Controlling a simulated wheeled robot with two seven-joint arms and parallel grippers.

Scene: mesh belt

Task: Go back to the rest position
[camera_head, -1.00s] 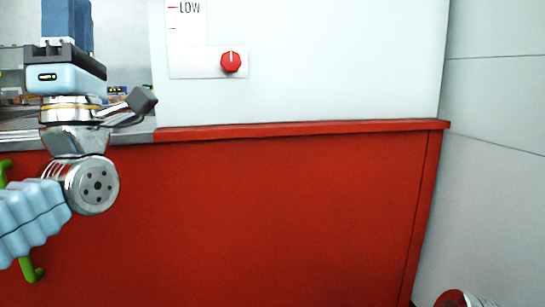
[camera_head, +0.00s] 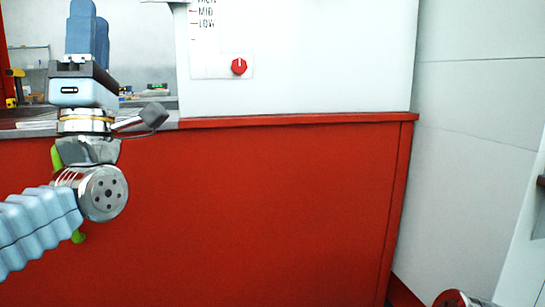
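My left gripper (camera_head: 87,32) points upward at the left of the head view, with its blue fingers at the top. The fingers are seen from the side and overlap, so whether they are open or shut does not show. No object is visible in it. My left arm comes in from the left edge, in front of the red cabinet (camera_head: 260,200). My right gripper is out of the picture; only a metal part of my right arm shows at the bottom right edge.
A white machine with a red knob (camera_head: 239,66) and a MID and LOW scale (camera_head: 206,22) stands on the red cabinet. A counter (camera_head: 30,122) lies behind my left arm. A pale wall (camera_head: 465,160) stands at right, with a gap of floor beside the cabinet.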

